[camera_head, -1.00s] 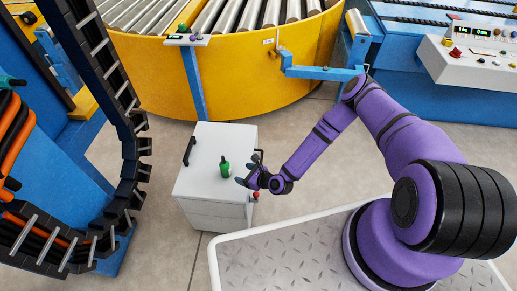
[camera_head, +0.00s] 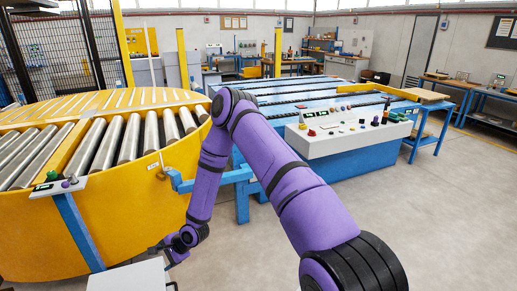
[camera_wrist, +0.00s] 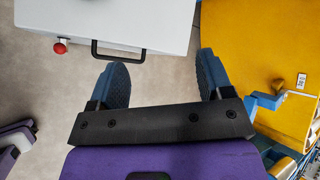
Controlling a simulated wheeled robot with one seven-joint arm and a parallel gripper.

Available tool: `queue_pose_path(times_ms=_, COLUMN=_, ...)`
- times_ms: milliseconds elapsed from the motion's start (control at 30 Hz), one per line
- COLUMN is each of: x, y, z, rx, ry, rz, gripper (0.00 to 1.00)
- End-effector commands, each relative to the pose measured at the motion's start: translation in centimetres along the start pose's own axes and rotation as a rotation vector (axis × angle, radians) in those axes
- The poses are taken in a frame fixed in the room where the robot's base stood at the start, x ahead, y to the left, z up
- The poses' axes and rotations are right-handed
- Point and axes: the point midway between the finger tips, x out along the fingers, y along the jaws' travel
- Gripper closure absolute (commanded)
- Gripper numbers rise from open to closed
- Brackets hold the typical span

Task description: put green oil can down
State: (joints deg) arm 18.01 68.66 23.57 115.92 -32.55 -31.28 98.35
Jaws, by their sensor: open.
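The green oil can is in neither current view. My gripper (camera_wrist: 162,80) is open, and its two blue fingertips have nothing between them in the wrist view. The fingers point at the handle side of the white cabinet (camera_wrist: 160,15), with floor showing between them. In the head view my gripper (camera_head: 163,246) is low and left, just above the corner of the cabinet (camera_head: 130,277). Only part of the cabinet top shows there, cut off by the lower edge of the picture.
The cabinet has a black handle (camera_wrist: 118,58) and a red knob (camera_wrist: 60,46). A blue machine with a grey control console (camera_head: 345,135) is beyond. The floor at right is clear.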

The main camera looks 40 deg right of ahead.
Motion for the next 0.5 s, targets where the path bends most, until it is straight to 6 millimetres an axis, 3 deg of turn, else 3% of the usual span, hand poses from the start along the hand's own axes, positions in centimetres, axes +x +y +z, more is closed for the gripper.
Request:
queue_pose_path(times_ms=100, x=-3.4, y=-3.3, z=0.2, rx=-0.149, ry=0.061, rz=0.036, gripper=0.27)
queue_pose_path(times_ms=500, x=-16.0, y=-11.4, z=2.2, rx=-0.570, ry=0.255, rz=0.183, gripper=0.27)
